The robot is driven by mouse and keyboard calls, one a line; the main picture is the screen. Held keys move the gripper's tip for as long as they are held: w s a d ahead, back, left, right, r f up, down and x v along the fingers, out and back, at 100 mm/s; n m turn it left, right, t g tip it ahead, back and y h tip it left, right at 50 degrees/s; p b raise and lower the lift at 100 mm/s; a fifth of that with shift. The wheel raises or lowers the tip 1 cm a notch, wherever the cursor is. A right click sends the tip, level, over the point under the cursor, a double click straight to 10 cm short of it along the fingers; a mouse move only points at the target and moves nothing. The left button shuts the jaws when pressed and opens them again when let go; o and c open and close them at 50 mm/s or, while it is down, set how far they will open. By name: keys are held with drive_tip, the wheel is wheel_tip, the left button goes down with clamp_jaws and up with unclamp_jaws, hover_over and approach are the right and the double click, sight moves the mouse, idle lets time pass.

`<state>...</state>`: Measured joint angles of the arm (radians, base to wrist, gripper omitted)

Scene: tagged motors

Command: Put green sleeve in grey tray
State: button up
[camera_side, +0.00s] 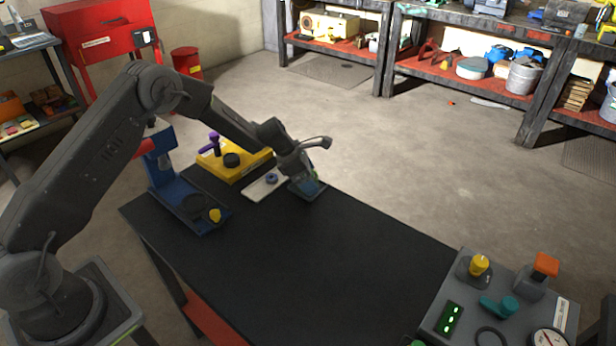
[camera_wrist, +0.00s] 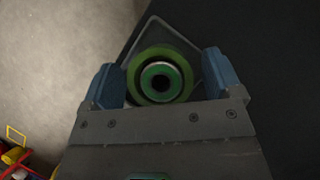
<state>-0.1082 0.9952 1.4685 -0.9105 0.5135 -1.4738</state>
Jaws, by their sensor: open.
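A green sleeve (camera_wrist: 136,64) shows end-on in the wrist view, as a ring around a darker green round part with a pale rim and a black centre. It lies between the two blue fingers of my gripper (camera_wrist: 163,77). The fingers are open, one on each side of it, and I cannot tell whether either touches it. In the side view my gripper (camera_side: 305,186) is low at the far edge of the black table, with a small blue-grey flat shape under it. I cannot clearly make out the grey tray. A thin pale angular outline shows behind the sleeve.
A yellow base (camera_side: 240,171) and a blue stand (camera_side: 176,197) are further left. A grey control panel (camera_side: 436,322) stands at the right front. The middle of the black table (camera_side: 300,260) is clear.

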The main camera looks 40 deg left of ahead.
drive_tip(key=v, duration=1.1)
drive_tip(key=s+d+r+m+y, duration=0.1)
drive_tip(key=s+d+r+m, duration=0.2)
drive_tip(key=s+r+m, duration=0.4)
drive_tip(key=s+d+r+m, duration=0.2)
drive_tip(key=s+r+m, duration=0.4)
drive_tip(key=s+r, duration=0.3)
drive_tip(key=s+r+m+t+y, duration=0.1)
drive_tip(key=s+r+m+y, duration=0.1)
drive_tip(key=s+m, duration=1.2)
drive_tip(key=s+y, duration=0.1)
drive_tip(key=s, duration=0.4)
drive_tip(key=shift+s+d, duration=0.25)
drive_tip(key=shift+d, duration=0.05)
drive_tip(key=shift+r, duration=0.1)
